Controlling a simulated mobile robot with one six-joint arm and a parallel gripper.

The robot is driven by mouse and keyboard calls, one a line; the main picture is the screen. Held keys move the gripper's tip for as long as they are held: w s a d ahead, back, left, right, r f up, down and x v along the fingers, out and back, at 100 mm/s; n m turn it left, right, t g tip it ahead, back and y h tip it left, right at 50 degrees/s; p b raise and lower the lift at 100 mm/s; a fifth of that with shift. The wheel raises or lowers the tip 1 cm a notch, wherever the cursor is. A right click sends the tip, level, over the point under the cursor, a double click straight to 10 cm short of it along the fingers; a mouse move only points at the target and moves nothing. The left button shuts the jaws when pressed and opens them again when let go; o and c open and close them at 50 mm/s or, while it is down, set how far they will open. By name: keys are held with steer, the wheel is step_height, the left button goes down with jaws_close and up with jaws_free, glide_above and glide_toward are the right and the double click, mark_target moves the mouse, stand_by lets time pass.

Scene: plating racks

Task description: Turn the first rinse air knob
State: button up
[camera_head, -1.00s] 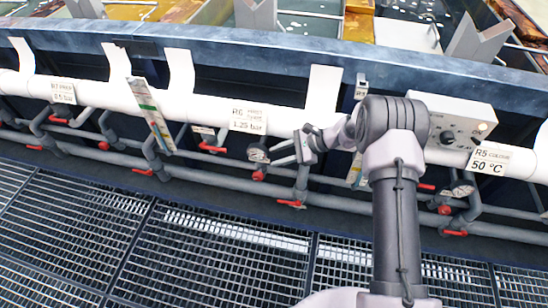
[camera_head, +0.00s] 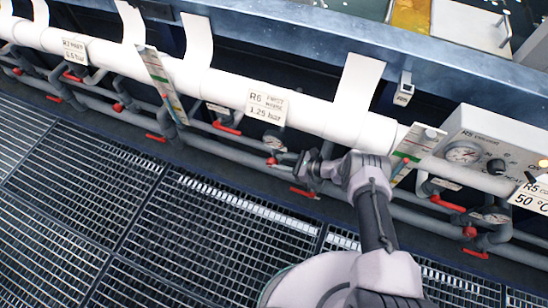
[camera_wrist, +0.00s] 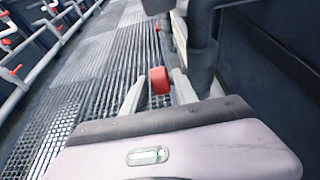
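The first rinse label (camera_head: 266,106) reads R6, 1.25 bar, on the white pipe. Below it is a round gauge (camera_head: 274,141) with a small red knob (camera_head: 271,160) under it. My gripper (camera_head: 293,160) is just right of this knob, low by the grey pipes; its fingers are hard to make out in the head view. In the wrist view a red knob (camera_wrist: 159,80) stands between the two pale fingers of my gripper (camera_wrist: 157,88). The fingers are apart, with a gap on the left; I cannot tell whether the right one touches.
Red valve handles sit close by: one above left (camera_head: 227,128) and one below (camera_head: 302,192). Grey pipes (camera_head: 235,156) run along the rack. A control box (camera_head: 478,140) is at the right. The grating floor (camera_head: 190,225) in front is clear.

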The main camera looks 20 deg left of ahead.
mark_target(273, 161)
steer(key=b+x, duration=0.1)
steer(key=x, duration=0.2)
steer(key=shift+f, duration=0.25)
steer(key=shift+a, duration=0.45)
steer(key=shift+c, duration=0.4)
jaws_close()
steer(key=shift+a+r+h+p, duration=0.1)
steer(key=shift+r+h+p, duration=0.25)
steer(key=shift+h+p, duration=0.25)
steer(key=shift+f+h, duration=0.3)
steer(key=shift+h, duration=0.7)
